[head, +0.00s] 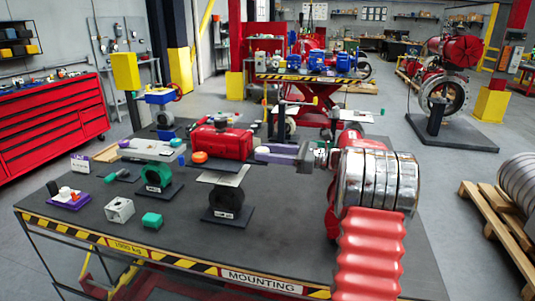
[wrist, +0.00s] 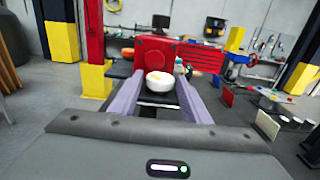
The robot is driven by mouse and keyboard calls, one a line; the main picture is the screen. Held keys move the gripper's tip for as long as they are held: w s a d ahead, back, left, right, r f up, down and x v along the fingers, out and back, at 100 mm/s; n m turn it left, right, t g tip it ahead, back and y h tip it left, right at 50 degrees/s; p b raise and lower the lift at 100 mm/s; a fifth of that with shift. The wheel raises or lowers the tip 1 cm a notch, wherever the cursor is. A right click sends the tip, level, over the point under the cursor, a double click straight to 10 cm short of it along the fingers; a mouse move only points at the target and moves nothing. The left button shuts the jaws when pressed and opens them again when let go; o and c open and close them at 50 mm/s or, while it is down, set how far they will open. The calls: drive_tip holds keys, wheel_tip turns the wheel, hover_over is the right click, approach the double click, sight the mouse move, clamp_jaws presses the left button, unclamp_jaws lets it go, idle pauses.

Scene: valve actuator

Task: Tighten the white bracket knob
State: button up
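The white knob (wrist: 160,83) shows in the wrist view with a small yellow mark on top. It stands above a dark plate, straight ahead of my gripper, between the far ends of its two purple fingers. My gripper (wrist: 160,76) is open, with one finger on each side of the knob; I cannot tell whether either touches it. In the head view my gripper (head: 260,152) reaches left to the right end of the red actuator (head: 222,142). A light bracket plate (head: 222,175) sits under the actuator, on a black valve (head: 226,199).
An orange knob (head: 199,157) stands at the actuator's left.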

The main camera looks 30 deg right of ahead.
drive_tip(key=c, duration=0.7)
drive_tip(key=shift+c, duration=0.2)
drive_tip(key=shift+a+m+t+h, duration=0.1)
drive_tip(key=shift+m+t+h, duration=0.2)
drive_tip(key=shift+h, duration=0.1)
drive_tip(key=shift+s+a+r+m+t+h, duration=0.1)
drive_tip(key=shift+a+r+m+t+h, duration=0.05)
drive_tip(key=shift+m+t+h, duration=0.85)
drive_tip(key=shift+a+m+t+h, duration=0.15)
drive_tip(key=shift+m+t+h, duration=0.25)
drive_tip(key=shift+m+h, duration=0.85)
drive_tip(key=shift+n+h, duration=0.35)
drive_tip(key=o, duration=1.1)
drive_tip(key=shift+c, duration=0.2)
